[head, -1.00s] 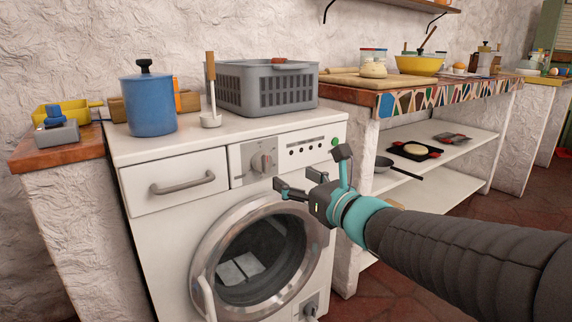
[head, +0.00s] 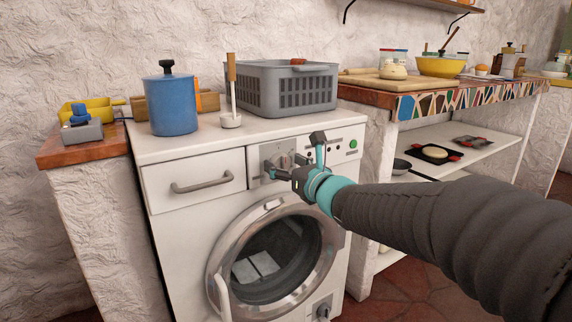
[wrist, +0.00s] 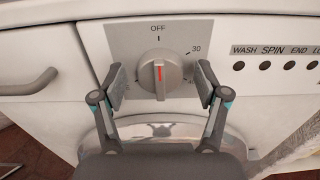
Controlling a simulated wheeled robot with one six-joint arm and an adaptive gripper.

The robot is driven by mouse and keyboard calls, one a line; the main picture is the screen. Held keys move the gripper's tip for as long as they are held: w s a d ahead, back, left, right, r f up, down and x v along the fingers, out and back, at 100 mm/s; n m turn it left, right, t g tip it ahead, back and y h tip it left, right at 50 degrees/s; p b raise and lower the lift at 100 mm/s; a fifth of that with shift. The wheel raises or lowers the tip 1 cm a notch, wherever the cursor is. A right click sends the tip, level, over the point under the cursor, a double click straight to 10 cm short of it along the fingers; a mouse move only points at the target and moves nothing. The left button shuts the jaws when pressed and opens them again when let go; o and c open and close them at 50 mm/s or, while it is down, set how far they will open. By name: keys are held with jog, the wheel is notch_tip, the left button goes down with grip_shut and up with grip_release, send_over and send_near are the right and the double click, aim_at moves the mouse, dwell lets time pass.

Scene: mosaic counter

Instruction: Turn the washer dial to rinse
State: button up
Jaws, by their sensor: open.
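The washer (head: 190,220) is a white front-loader with a round glass door. Its dial (wrist: 160,73) is a grey knob with a red pointer line, on a grey panel below the OFF mark, with 30 marked at upper right. The red line stands nearly vertical. A rinse mark cannot be seen. My gripper (wrist: 160,92) is open, with one finger on each side of the dial's lower part; I cannot tell whether they touch it. In the head view my gripper (head: 284,168) covers part of the dial.
A drawer handle (wrist: 28,84) is left of the dial, and indicator holes labelled WASH, SPIN and END are to the right.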

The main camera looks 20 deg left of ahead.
jog(key=c, duration=1.1)
jog(key=shift+c, duration=0.2)
